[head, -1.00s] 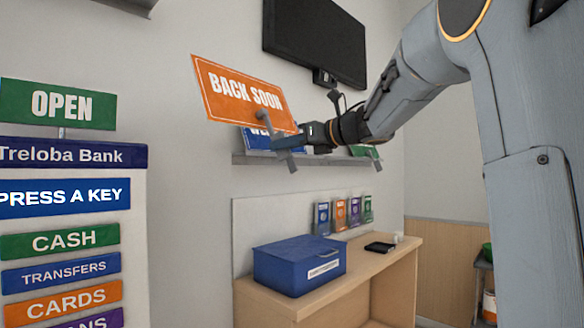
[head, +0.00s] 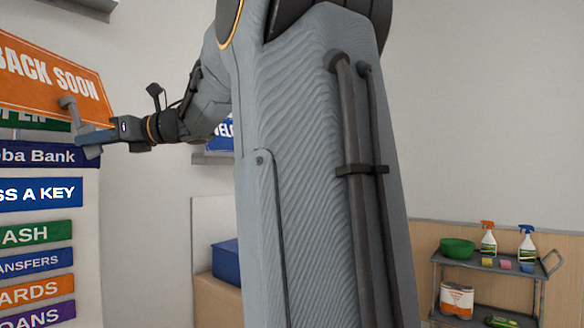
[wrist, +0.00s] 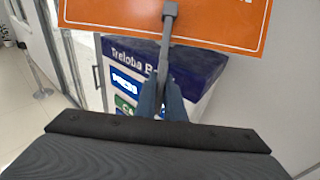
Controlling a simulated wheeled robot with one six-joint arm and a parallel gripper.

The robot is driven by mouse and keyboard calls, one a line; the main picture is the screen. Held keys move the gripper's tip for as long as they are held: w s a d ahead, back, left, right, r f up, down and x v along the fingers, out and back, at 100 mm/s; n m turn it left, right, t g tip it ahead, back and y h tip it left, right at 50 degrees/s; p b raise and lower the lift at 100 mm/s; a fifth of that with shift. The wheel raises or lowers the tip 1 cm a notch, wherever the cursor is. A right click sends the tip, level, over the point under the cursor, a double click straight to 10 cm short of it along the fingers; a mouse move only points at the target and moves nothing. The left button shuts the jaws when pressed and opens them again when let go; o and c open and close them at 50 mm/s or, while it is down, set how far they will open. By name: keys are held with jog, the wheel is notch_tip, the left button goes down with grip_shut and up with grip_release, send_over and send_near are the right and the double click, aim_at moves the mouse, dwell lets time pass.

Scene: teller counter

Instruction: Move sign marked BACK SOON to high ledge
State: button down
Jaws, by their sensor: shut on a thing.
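The orange BACK SOON sign (head: 48,78) is at the left edge of the head view, tilted and partly cut off. My gripper (head: 92,136) is shut on its grey stem piece and holds it in the air, in front of the bank panel. In the wrist view the sign (wrist: 215,22) fills the top, with the grey stem running down between my fingers (wrist: 163,92).
The Treloba Bank panel (head: 35,235) stands behind and below the sign, with a green sign (head: 40,122) on top, partly covered. A blue box (head: 226,262) sits on the wooden counter (head: 215,300). A trolley (head: 490,265) with bottles and a green bowl stands at right.

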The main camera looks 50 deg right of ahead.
jog(key=shift+m+t+h, duration=0.3)
jog(key=shift+t+h, duration=0.1)
jog(key=shift+t, duration=0.1)
jog(key=shift+s+a+r+p, duration=0.1)
jog(key=shift+a+r+p, duration=0.05)
jog(key=shift+r, duration=1.2)
jog(key=shift+a+r+p, duration=0.15)
jog(key=shift+r, duration=1.2)
jog(key=shift+m+t+h, duration=0.4)
jog(key=shift+t, duration=0.2)
jog(key=shift+a+r+p, duration=0.15)
jog(key=shift+r+p, duration=0.3)
jog(key=shift+r, duration=2.15)
jog(key=shift+r, duration=0.1)
notch_tip(320, 180, up, 5)
jog(key=t+p, duration=0.1)
jog(key=p, duration=0.1)
send_over(78, 118)
jog(key=v, duration=0.3)
jog(key=shift+s+a+r+m+h, duration=0.1)
jog(key=shift+s+m+h, duration=0.05)
jog(key=shift+m+h, duration=0.2)
jog(key=shift+r, duration=0.1)
